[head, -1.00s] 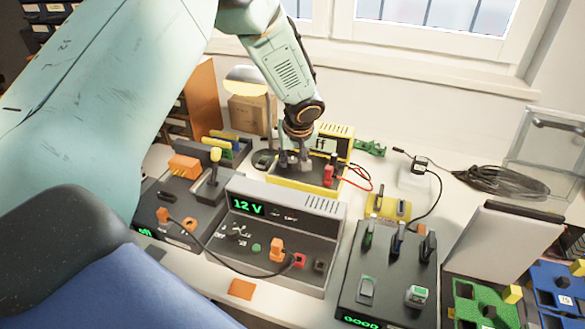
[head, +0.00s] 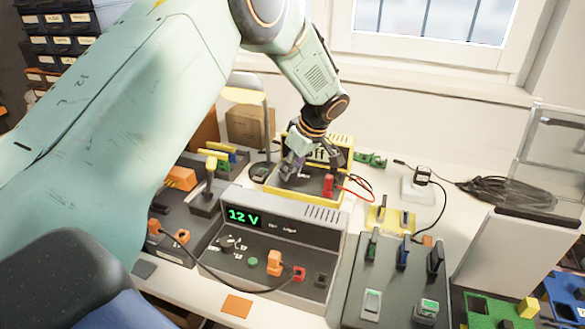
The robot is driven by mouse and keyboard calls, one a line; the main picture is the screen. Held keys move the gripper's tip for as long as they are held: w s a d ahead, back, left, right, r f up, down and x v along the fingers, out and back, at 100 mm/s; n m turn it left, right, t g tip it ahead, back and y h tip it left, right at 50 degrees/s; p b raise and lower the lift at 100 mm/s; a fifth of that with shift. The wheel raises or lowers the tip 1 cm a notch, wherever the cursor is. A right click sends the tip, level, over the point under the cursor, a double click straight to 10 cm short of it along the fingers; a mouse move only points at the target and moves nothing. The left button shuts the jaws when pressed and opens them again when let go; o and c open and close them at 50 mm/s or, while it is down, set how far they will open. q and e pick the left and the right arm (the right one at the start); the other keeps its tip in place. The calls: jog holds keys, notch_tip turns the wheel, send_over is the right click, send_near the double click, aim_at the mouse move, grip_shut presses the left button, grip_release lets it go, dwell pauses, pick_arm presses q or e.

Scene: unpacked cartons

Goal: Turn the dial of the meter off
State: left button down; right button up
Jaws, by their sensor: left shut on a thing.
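The yellow-edged meter (head: 275,187) lies on the bench below my left gripper. Its upright back carries a small display (head: 319,153) with dark letters that look like "off", partly covered by the gripper. My left gripper (head: 292,168) points down over the meter's dark face and is shut on its dial. The dial itself is hidden behind the fingers. A red plug (head: 328,186) with a red lead stands on the meter's face, just right of the gripper. My right gripper is not in view.
A grey power supply (head: 285,233) showing "12 V" stands in front of the meter. A dark switch panel (head: 393,275) is to its right, and another dark unit with a lever (head: 206,186) to its left. A coiled black cable (head: 510,192) lies far right.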

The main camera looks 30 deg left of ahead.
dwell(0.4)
pick_arm(q)
jog(key=c, duration=1)
grip_release()
jog(key=shift+r, duration=0.1)
jog(key=v, duration=1.2)
